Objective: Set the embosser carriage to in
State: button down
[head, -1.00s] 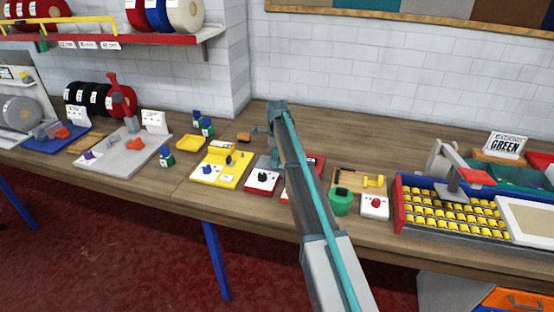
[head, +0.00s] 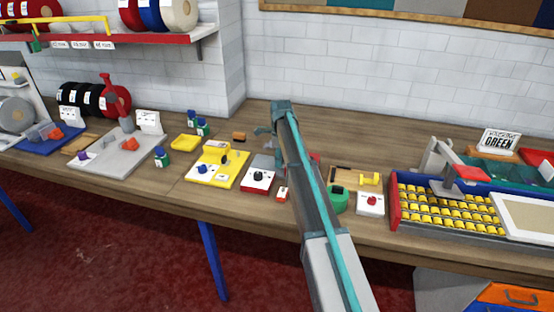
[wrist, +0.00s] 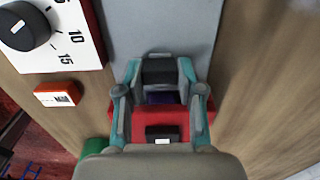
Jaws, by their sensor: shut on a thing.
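The embosser appears to be the unit under my gripper, with a grey flat plate (wrist: 160,30) and a red part (wrist: 203,125) carrying a black block (wrist: 163,132) with a small white mark. I cannot read a carriage setting on it. In the wrist view my gripper (wrist: 160,97) is over this unit, its fingers closed in on a dark piece between them, at the red part. In the head view my gripper (head: 267,131) is partly hidden by my own arm, which also covers most of the unit. A bit of red shows just right of the arm.
A white-topped red dial box (head: 259,180) stands close to the left, with a small red labelled block (head: 282,194) beside it. A yellow device (head: 217,167) is further left. A green round item (head: 338,200) and a white box with red knob (head: 370,203) are right of the arm.

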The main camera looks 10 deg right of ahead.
jog(key=c, duration=0.7)
grip_release()
jog(key=shift+s+d, duration=0.1)
jog(key=shift+d, duration=0.15)
notch_tip(320, 180, up, 12)
jog(key=shift+r, duration=0.1)
